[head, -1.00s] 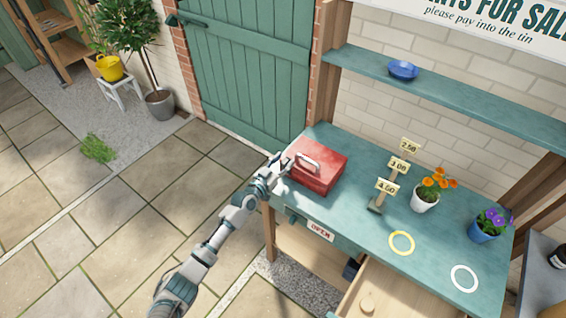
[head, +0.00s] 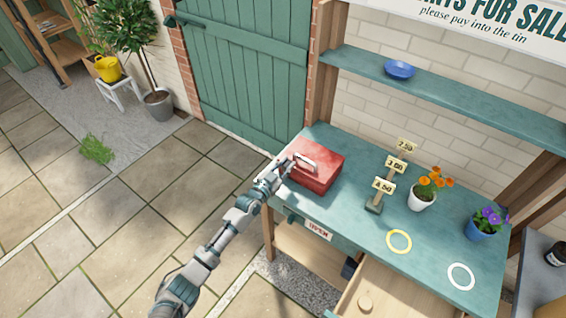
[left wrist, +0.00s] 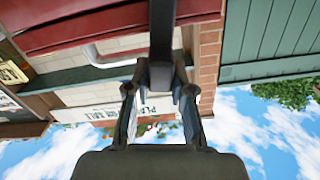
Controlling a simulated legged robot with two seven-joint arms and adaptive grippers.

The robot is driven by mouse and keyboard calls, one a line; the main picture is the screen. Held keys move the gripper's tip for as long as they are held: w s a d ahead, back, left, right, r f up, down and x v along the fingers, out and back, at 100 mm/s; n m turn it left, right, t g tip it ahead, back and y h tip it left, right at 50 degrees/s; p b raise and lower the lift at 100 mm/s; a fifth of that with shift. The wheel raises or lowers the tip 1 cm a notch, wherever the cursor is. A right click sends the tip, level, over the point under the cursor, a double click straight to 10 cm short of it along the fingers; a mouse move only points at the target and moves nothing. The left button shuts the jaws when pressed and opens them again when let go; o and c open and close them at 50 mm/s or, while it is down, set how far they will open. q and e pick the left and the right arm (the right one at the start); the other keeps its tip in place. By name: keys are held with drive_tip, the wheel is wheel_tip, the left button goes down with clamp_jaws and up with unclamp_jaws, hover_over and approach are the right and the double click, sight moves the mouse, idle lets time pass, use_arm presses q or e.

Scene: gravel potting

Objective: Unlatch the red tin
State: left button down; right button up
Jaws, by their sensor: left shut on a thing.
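The red tin (head: 322,177) stands closed at the left end of the green bench, with a pale handle (head: 318,161) on its top. In the left wrist view its red side (left wrist: 110,22) fills the upper left. My left gripper (head: 285,165) is at the tin's left side. In the left wrist view my left gripper (left wrist: 160,88) has its fingertips on either side of a dark bar, which looks like the tin's latch (left wrist: 162,40), and is shut on it. The arm hides the latch in the head view. My right gripper is not in view.
Price signs (head: 384,187), a white pot with orange flowers (head: 422,199) and a blue pot with purple flowers (head: 482,231) stand farther right. A yellow ring (head: 390,244) and a white ring (head: 452,281) lie near the front. A drawer (head: 390,297) stands open below.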

use_arm(q)
drive_tip(key=shift+s+d+f+m+p, duration=0.1)
drive_tip(key=shift+s+d+f+m, duration=0.15)
drive_tip(key=shift+d+m, duration=0.35)
drive_tip(key=shift+s+d+f+m+p, duration=0.15)
drive_tip(key=shift+s+d+f+m, duration=0.15)
drive_tip(key=shift+m, duration=0.65)
drive_tip(key=shift+s+d+f+m+p, duration=0.1)
drive_tip(key=shift+s+d+m, duration=0.3)
drive_tip(key=shift+m, duration=0.35)
drive_tip(key=c, duration=1)
unclamp_jaws()
drive_tip(key=shift+d+f, duration=0.1)
drive_tip(key=v, duration=1.2)
drive_tip(key=shift+w, duration=0.1)
